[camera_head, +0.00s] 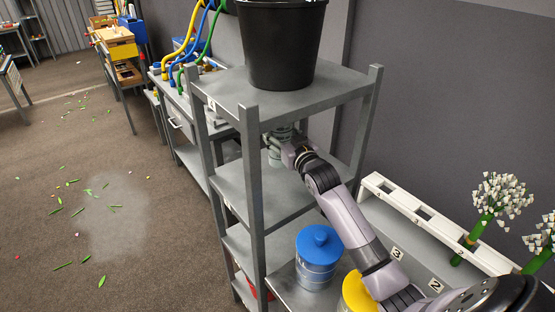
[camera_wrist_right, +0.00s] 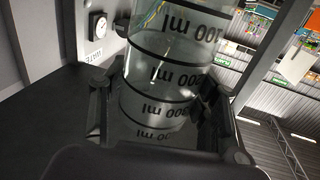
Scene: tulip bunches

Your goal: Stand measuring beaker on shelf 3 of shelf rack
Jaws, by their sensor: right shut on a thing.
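The grey shelf rack (camera_head: 255,190) stands in the middle of the head view. My right arm reaches in from the right, and its gripper (camera_head: 284,139) is between the top shelf and the shelf below. It is shut on the clear measuring beaker (camera_wrist_right: 165,75), which shows black rings and ml marks between the fingers in the right wrist view. In the head view only a small pale part of the beaker (camera_head: 275,157) shows, partly hidden by the gripper and top shelf. It is over the second shelf from the top; I cannot tell whether it touches. My left gripper is not in view.
A black bucket (camera_head: 282,45) stands on the rack's top shelf. A blue-lidded jar (camera_head: 318,258) and a yellow-lidded jar (camera_head: 357,292) stand low beside my right arm. A numbered white rack (camera_head: 420,215) with white flowers is at right. Rack posts stand close around the gripper.

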